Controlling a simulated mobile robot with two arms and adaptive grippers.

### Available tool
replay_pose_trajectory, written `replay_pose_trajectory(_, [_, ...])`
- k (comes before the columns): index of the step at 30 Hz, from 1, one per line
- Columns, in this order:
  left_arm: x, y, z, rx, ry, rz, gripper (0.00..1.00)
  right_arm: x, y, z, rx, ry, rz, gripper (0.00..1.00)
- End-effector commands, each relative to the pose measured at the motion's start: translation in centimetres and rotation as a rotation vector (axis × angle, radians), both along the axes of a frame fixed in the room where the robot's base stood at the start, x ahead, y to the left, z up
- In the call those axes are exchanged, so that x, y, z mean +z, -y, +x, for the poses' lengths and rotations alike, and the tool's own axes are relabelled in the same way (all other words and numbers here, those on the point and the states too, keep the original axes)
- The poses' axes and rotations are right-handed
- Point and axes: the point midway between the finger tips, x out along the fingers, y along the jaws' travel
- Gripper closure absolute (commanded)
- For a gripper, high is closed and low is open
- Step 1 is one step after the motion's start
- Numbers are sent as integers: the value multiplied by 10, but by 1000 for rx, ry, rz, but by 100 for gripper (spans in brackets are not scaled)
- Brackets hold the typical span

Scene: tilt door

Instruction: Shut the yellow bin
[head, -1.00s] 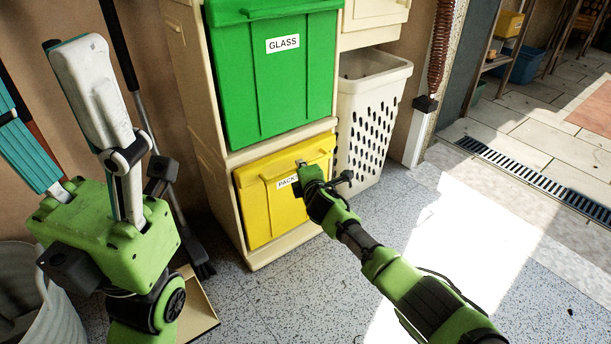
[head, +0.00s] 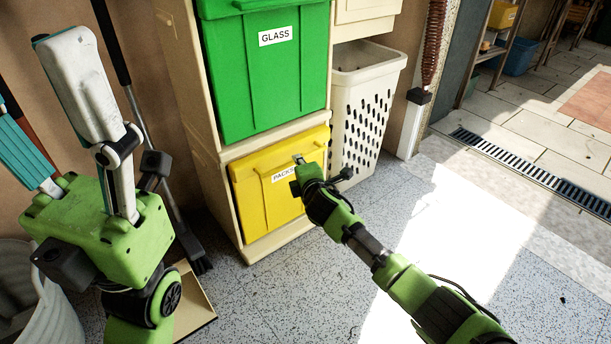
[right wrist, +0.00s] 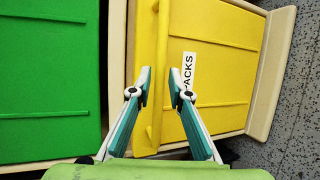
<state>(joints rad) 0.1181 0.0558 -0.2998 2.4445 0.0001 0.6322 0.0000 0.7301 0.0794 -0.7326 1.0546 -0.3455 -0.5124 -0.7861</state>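The yellow bin (head: 262,203), labelled PACKS, sits in the lowest bay of a cream cabinet, under the green GLASS bin. It also fills the middle of the right wrist view (right wrist: 222,60). Its front looks nearly flush with the frame; I cannot tell whether it is fully shut. My right gripper (head: 298,159) is at the bin's upper front. In the right wrist view its fingers (right wrist: 159,75) are apart over the raised lip, with nothing clearly clamped; contact is unclear. My left gripper (head: 35,75) is open and empty at the left, away from the bin.
The green bin (head: 265,85) is directly above. A white perforated basket (head: 362,115) stands right of the cabinet. A broom and dustpan (head: 190,308) are at the left, near a pale tub (head: 40,310). Speckled floor (head: 300,290) in front is clear.

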Motion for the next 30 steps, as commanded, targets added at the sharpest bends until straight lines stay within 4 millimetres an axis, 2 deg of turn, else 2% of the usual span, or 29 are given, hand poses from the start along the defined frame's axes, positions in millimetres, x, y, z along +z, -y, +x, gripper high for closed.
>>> replay_pose_trajectory(12, [0,0,0,0,1,0,40,15,9,-51,2,0,0,82])
replay_pose_trajectory(18, [0,0,0,0,1,0,40,22,12,-70,1,1,0,82])
replay_pose_trajectory(30, [0,0,0,0,1,0,40,25,13,-79,1,1,0,82])
